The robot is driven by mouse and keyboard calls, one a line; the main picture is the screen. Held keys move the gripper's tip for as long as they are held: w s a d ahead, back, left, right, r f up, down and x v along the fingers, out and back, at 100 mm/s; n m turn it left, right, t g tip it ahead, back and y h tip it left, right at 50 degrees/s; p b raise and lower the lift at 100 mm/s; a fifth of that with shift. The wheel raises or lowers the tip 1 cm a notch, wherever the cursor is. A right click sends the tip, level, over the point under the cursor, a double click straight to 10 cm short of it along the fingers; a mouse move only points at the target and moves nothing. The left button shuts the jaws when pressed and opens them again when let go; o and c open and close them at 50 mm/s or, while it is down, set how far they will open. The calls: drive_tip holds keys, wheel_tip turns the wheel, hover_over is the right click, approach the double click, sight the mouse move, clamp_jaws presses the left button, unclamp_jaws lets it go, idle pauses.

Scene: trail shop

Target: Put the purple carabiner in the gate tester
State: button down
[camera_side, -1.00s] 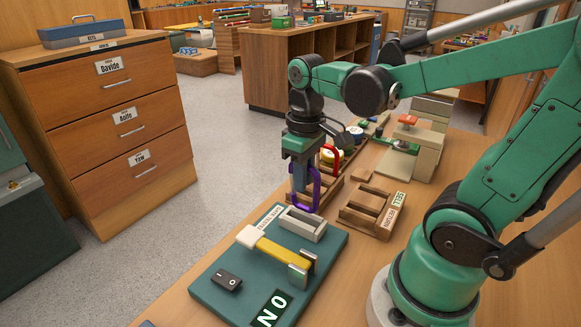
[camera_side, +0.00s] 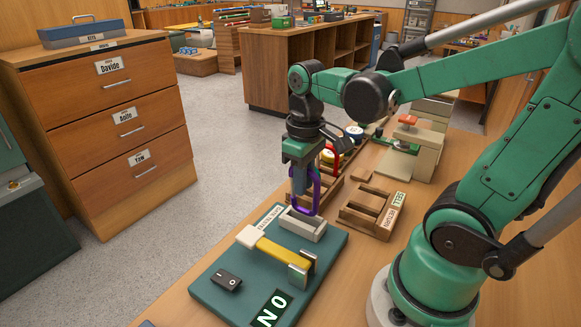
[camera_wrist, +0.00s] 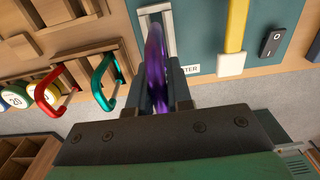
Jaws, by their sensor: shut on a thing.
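The purple carabiner (camera_side: 316,192) hangs upright from my gripper (camera_side: 301,187), which is shut on it. The carabiner also shows, blurred, between the fingers (camera_wrist: 160,97) in the wrist view. The gate tester (camera_side: 213,292) is a teal board with a grey open-topped slot block (camera_side: 303,224), a yellow bar (camera_side: 283,254), a black switch (camera_side: 227,281) and a display reading "NO". The carabiner's lower end is at the slot block's far side in the side view, over or just above it; I cannot tell whether it touches.
Red (camera_wrist: 64,89) and green (camera_wrist: 107,81) carabiners stand in a wooden rack beside the tester. A wooden tray labelled SELL and RETURN (camera_side: 371,211) lies to the right. Numbered round weights (camera_wrist: 16,97) stand near the rack. A drawer cabinet (camera_side: 115,120) stands across the floor.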

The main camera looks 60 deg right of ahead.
sight(303, 208)
drive_tip(key=shift+f, duration=0.25)
idle(0.3)
drive_tip(key=shift+f, duration=1.3)
drive_tip(key=shift+f, duration=0.1)
drive_tip(key=shift+c, duration=1.2)
unclamp_jaws()
drive_tip(key=shift+r, duration=4.1)
